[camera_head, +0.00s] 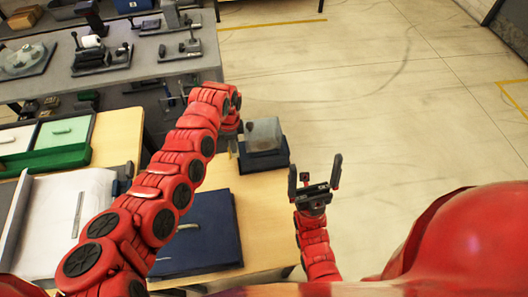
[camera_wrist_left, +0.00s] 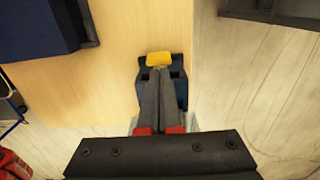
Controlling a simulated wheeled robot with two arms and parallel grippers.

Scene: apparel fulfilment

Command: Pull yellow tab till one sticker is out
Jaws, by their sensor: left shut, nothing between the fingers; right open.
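The yellow tab (camera_wrist_left: 159,59) shows in the left wrist view just beyond my left fingertips, at the edge of a dark blue base (camera_wrist_left: 178,78). In the head view a grey translucent box (camera_head: 263,134) stands on this dark base near the table's right edge. My left gripper (camera_wrist_left: 159,72) is shut over the base, its fingers together and nothing between them. I cannot tell whether the fingertips touch the tab. The fingers hide part of the base, and I cannot make out a sticker. My right gripper (camera_head: 314,169) is open and empty, beyond the table's right edge.
A dark blue flat case (camera_head: 205,232) lies on the wooden table (camera_head: 262,196) in front of the base. A green tray (camera_head: 50,158) and a white sheet (camera_head: 78,205) are at the left. A grey bench (camera_head: 120,92) with several devices stands behind. Floor is clear at the right.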

